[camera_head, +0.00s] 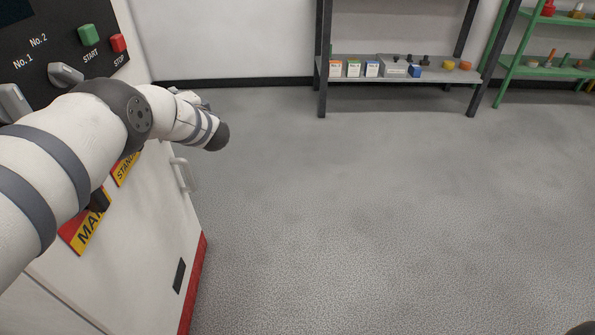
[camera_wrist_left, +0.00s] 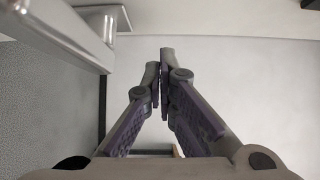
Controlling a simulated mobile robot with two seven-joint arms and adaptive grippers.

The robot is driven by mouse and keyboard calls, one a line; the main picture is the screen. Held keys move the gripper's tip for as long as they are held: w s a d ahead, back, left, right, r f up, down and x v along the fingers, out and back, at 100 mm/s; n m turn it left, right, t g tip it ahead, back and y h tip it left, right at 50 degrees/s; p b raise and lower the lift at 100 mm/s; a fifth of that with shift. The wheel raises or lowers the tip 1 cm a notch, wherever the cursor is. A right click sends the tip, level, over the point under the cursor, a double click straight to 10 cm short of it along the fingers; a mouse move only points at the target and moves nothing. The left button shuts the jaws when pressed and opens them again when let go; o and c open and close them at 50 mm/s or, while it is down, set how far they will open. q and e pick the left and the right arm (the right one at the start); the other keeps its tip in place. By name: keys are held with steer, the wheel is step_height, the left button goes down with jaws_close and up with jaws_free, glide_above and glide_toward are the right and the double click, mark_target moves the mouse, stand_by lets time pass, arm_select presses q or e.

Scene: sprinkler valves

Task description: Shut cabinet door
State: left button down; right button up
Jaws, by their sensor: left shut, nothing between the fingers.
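The white cabinet door (camera_head: 150,225) is at the left in the head view, with yellow and red warning labels on it. Its pale handle (camera_head: 186,175) is near its right edge. I cannot tell how far the door stands from its frame. My left arm reaches across the cabinet front, and its gripper is mostly hidden behind the wrist there. In the left wrist view my left gripper (camera_wrist_left: 162,75) is shut and empty, in front of a pale surface. A metallic handle bar (camera_wrist_left: 65,32) is to the left of the fingers, apart from them. My right gripper is out of view.
A dark control panel (camera_head: 60,20) with green and red buttons is above the door. A grey shelf (camera_head: 440,76) with small boxes and a green shelf (camera_head: 545,70) stand at the back. The grey floor (camera_head: 370,210) between is clear.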

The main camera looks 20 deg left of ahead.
arm_select(q)
steer(key=v, duration=1.2)
